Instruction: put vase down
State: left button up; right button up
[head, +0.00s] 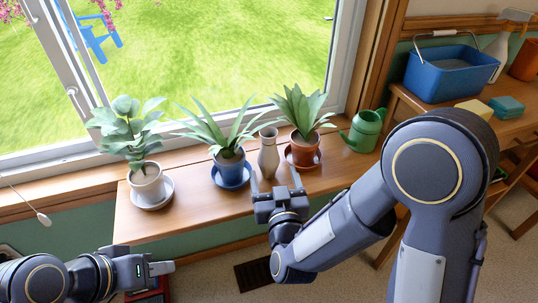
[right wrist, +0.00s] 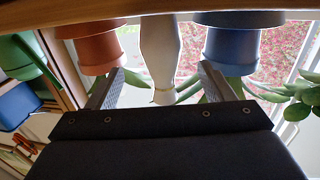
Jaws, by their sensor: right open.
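The pale beige vase (head: 268,155) stands upright on the wooden window shelf (head: 190,215), between a blue plant pot and a terracotta one. My right gripper (head: 276,182) is open and empty just in front of the vase, at the shelf's front edge. In the right wrist view, which is upside down, the vase (right wrist: 160,50) shows between and beyond the two spread fingers (right wrist: 160,88); no contact is visible. My left gripper (head: 155,268) is low at the left, in front of the shelf; its jaws are seen side-on.
Close beside the vase are the blue pot (head: 232,172) on its saucer and the terracotta pot (head: 303,148). A white pot (head: 147,184) and a green watering can (head: 363,130) share the shelf. A side table with a blue basket (head: 450,75) is at right. The shelf's front left is clear.

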aim_at(270, 165)
jog(key=w, duration=0.2)
jog(key=w+a+b, duration=0.1)
jog(key=w, duration=0.4)
jog(key=shift+w+a+f+b, duration=0.2)
jog(key=shift+w+f+b, duration=0.05)
jog(key=shift+f+b, duration=0.05)
jog(key=shift+c, duration=0.4)
jog(key=c, duration=1.2)
jog(key=shift+o, duration=0.2)
jog(key=shift+r, duration=0.15)
